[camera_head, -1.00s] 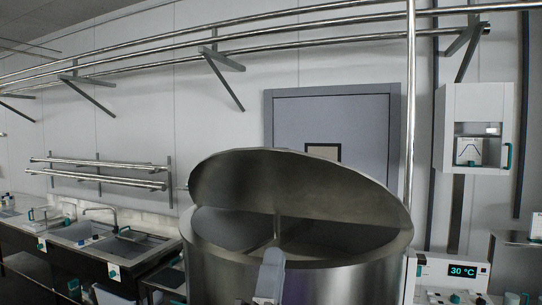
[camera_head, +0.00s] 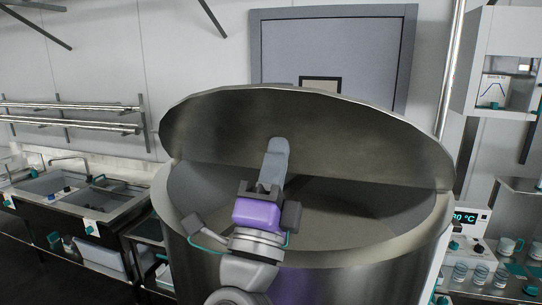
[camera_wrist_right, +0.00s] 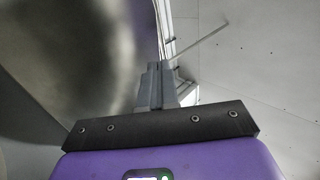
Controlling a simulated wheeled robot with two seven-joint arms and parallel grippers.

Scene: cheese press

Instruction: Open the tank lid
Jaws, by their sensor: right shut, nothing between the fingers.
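The steel tank (camera_head: 345,275) stands in the middle of the head view. Its lid (camera_head: 310,135) is raised, tilted up toward the back, so the inside of the tank shows. My right gripper (camera_head: 277,150) reaches up in front of the lid, over the tank opening. Its fingers are shut and empty, overlapping the lid's inner face in the picture; I cannot tell whether they touch it. In the right wrist view my gripper (camera_wrist_right: 157,75) points away, with the blurred grey metal of the lid (camera_wrist_right: 75,60) close at the left. My left gripper is not in view.
Sinks (camera_head: 70,195) on a dark counter stand at the left. A control box with a temperature display (camera_head: 466,217) and several jars on a shelf stand at the right. A white wall cabinet (camera_head: 500,60) hangs at the upper right. Wall racks (camera_head: 75,115) are at the left.

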